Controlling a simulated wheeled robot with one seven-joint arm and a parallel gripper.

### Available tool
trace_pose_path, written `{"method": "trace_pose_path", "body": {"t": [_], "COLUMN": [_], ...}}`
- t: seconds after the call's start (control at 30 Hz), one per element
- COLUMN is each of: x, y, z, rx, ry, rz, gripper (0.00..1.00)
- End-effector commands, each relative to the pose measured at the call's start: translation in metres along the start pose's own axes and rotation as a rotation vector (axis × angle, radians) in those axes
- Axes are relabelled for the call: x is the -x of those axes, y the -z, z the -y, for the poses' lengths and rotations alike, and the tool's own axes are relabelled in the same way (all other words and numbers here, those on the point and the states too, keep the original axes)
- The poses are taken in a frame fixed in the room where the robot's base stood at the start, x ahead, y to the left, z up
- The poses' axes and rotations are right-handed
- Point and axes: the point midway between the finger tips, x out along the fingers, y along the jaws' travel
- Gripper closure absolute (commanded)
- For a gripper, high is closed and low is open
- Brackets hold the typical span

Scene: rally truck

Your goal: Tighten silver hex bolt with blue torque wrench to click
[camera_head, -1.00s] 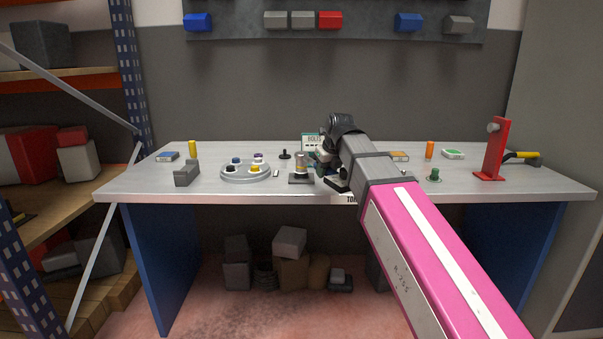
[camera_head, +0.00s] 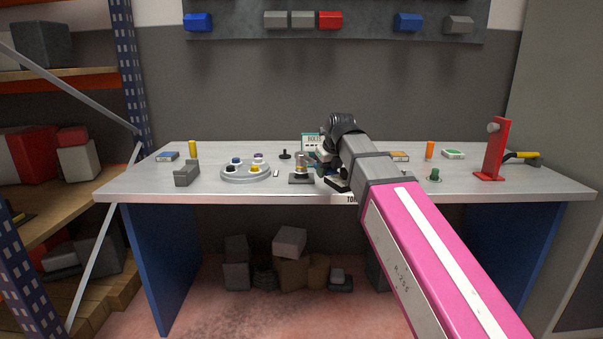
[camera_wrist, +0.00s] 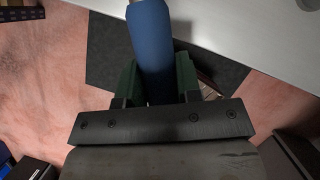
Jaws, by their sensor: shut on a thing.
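My gripper (camera_wrist: 158,85) is shut on the blue handle of the torque wrench (camera_wrist: 151,40) in the wrist view, with a dark green finger on each side. The far end of the wrench runs out of the top of that view. In the head view my gripper (camera_head: 328,158) is over the middle of the workbench, and my forearm hides much of it. A red upright bracket (camera_head: 494,150) at the bench's right carries a silver bolt-like piece (camera_head: 493,127); its hex shape is too small to tell. My gripper is well left of it.
The workbench (camera_head: 225,190) holds a round tray (camera_head: 246,176) with coloured pieces, a grey block (camera_head: 187,174), a small stand with a clear cylinder (camera_head: 301,169) and a yellow-handled tool (camera_head: 522,156). A shelf rack stands left.

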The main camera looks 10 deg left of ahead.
Motion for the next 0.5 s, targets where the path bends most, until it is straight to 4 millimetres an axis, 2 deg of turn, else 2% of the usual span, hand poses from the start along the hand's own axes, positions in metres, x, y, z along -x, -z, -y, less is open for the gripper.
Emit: {"method": "trace_pose_path", "body": {"t": [0.5], "x": [0.0], "y": [-0.0022], "z": [0.0066], "rx": [0.034], "ry": [-0.013], "rz": [0.004], "gripper": [1.0]}}
